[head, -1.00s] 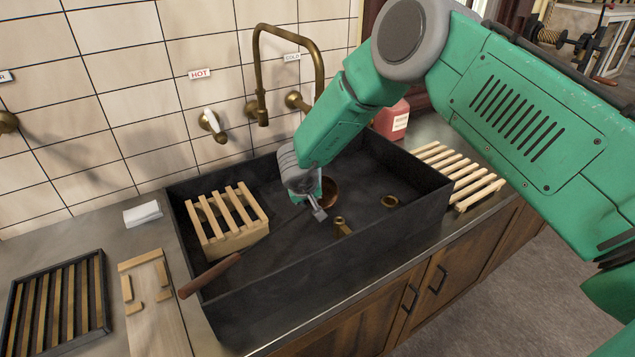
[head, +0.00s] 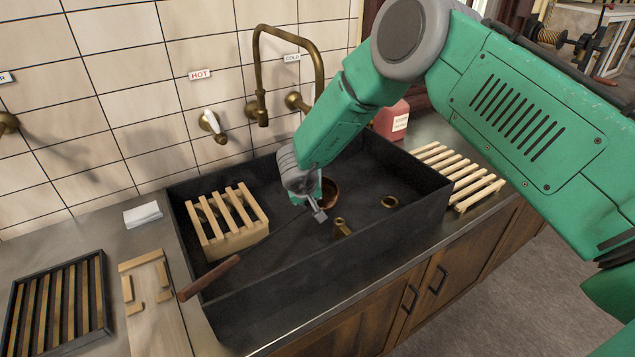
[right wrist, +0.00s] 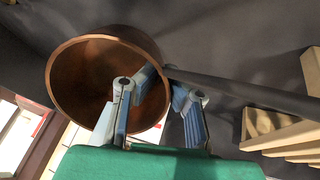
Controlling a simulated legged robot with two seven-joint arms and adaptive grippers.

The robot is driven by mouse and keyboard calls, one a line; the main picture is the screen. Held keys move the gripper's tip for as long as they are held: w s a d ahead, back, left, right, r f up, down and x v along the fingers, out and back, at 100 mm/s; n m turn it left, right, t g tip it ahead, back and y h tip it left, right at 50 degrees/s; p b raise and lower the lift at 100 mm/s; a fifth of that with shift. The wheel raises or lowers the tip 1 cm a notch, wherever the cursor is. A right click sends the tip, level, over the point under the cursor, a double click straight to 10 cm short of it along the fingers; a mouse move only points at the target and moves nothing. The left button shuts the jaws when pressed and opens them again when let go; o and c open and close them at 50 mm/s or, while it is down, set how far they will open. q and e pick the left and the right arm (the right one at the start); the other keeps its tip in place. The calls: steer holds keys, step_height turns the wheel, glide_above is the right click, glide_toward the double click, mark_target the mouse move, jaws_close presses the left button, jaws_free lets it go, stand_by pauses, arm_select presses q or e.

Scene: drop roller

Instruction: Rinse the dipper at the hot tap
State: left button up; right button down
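The dipper has a copper cup (head: 331,191), a thin dark rod and a wooden grip (head: 209,278) that lies over the sink's front-left rim. My right gripper (head: 318,210) is low in the sink at the cup. In the right wrist view the cup (right wrist: 80,85) opens toward the camera; one finger overlaps its inside and the other is outside, beside the rod (right wrist: 240,90). The right gripper (right wrist: 165,85) looks shut on the cup's wall near the rod. The hot tap (head: 212,124) has a white lever under the HOT label (head: 200,74). My left gripper is not in view.
A brass spout (head: 262,110) hangs over the dark sink (head: 300,285), with the cold tap (head: 294,101) to its right. A slatted wooden rack (head: 228,220) fills the sink's left end. A brass upright fitting (head: 342,228) stands close to my right gripper.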

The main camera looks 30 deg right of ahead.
steer(key=r+p, duration=0.1)
steer(key=s+a+r, duration=0.1)
steer(key=s+p, duration=0.1)
steer(key=shift+s+a+r+p, duration=0.15)
steer(key=shift+a+r+p, duration=0.15)
steer(key=shift+r, duration=0.1)
steer(key=shift+s+a+r+p, duration=0.45)
steer(key=shift+s+r+p, duration=0.1)
steer(key=shift+s, duration=0.25)
